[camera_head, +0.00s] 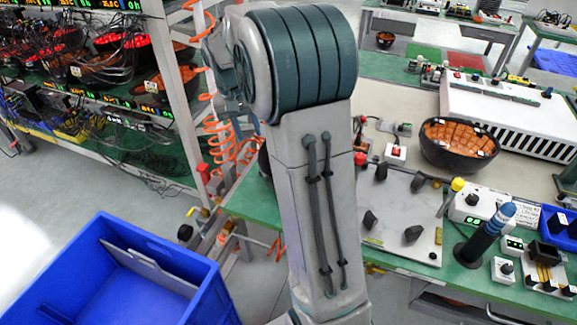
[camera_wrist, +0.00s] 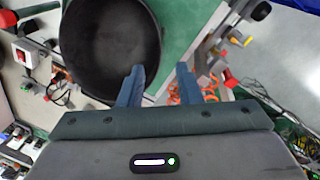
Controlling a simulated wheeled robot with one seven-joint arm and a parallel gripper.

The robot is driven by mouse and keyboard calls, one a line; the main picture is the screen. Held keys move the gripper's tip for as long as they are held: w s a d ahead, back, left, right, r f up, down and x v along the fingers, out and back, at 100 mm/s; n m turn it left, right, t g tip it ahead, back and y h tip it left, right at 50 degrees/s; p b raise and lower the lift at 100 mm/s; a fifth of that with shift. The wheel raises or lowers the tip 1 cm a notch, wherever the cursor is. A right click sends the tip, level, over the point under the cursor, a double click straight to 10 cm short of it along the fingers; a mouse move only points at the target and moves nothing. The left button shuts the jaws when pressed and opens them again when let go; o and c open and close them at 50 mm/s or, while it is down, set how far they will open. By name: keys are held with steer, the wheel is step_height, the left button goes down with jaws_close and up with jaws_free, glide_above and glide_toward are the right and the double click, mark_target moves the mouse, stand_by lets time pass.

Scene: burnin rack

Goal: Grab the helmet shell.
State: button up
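A round, black, bowl-like helmet shell (camera_wrist: 100,50) fills the upper left of the wrist view, its top edge cut off by the frame. My gripper (camera_wrist: 160,70) is open, its two fingers apart with nothing held between them. In the wrist view the left finger overlaps the shell and the right finger lies outside its right rim, so they straddle that rim; I cannot tell the height gap or any contact. In the head view my arm hides the gripper and most of this area. Another black shell with an orange lining (camera_head: 458,146) sits on the bench to the right.
The green-edged bench (camera_head: 240,206) carries a grey plate with dark knobs (camera_head: 400,215), a dark blue-tipped cylinder (camera_head: 485,235) and a white slotted box (camera_head: 510,110). A blue bin (camera_head: 75,285) stands on the floor at left. A rack with cables and orange-lined shells stands behind it.

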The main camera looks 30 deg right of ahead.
steer(key=shift+g, duration=0.3)
steer(key=shift+w+d+f+p, duration=0.3)
steer(key=shift+d+f, duration=0.35)
steer(key=shift+f, duration=2.1)
steer(key=shift+w+d+f+p, duration=0.15)
steer(key=shift+w+d+f, duration=0.4)
steer(key=shift+f, duration=2.2)
steer(key=shift+w+d+f+p, duration=0.25)
steer(key=shift+d+f, duration=0.5)
steer(key=shift+f, duration=2)
jaws_close()
